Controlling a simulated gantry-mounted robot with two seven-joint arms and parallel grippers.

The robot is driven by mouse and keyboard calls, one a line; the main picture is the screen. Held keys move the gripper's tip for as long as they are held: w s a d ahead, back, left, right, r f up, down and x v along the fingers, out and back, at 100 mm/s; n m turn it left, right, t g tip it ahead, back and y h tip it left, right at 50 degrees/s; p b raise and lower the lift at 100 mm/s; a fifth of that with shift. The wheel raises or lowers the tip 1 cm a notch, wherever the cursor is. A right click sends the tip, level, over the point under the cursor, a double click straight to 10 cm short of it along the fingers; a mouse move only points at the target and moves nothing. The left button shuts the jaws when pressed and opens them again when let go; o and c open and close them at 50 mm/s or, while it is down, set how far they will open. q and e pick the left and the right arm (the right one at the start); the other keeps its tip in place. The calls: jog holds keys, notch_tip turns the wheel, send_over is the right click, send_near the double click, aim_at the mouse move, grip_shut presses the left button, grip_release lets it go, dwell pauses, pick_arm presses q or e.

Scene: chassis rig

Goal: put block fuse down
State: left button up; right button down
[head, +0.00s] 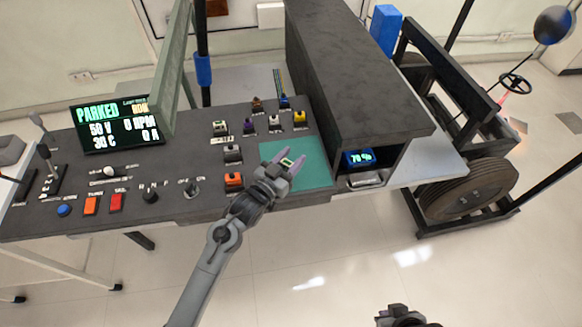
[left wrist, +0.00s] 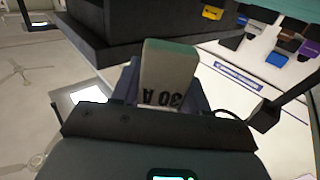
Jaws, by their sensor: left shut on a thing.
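My left gripper (head: 284,165) is shut on the block fuse, over the teal mat (head: 314,160) on the dark console. In the left wrist view the block fuse (left wrist: 168,75) is a pale block with a greenish top and "30 A" printed on its face. It sticks out between the jaws. In the head view the fingers mostly cover it, and I cannot tell whether it touches the mat. My right gripper (head: 402,317) shows only in part at the bottom edge, away from the console.
Several coloured fuses sit in labelled holders left of and behind the mat, including an orange one (head: 233,181). A dark housing (head: 350,70) with a lit "70 %" display (head: 358,158) stands right of the mat. A "PARKED" screen (head: 113,124) is at the left.

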pick_arm(q)
jog(key=shift+f+b, duration=0.45)
jog(key=shift+f, duration=1.35)
jog(key=shift+f, duration=0.1)
jog(key=o, duration=1.1)
jog(key=shift+f, duration=0.1)
jog(key=shift+o, duration=0.2)
jog(key=shift+r, duration=0.2)
jog(key=shift+s+a, duration=0.1)
jog(key=shift+s, duration=0.15)
jog(key=p+v, duration=0.2)
jog(key=v, duration=0.9)
jog(key=shift+s+a, duration=0.15)
jog(key=shift+s, duration=0.1)
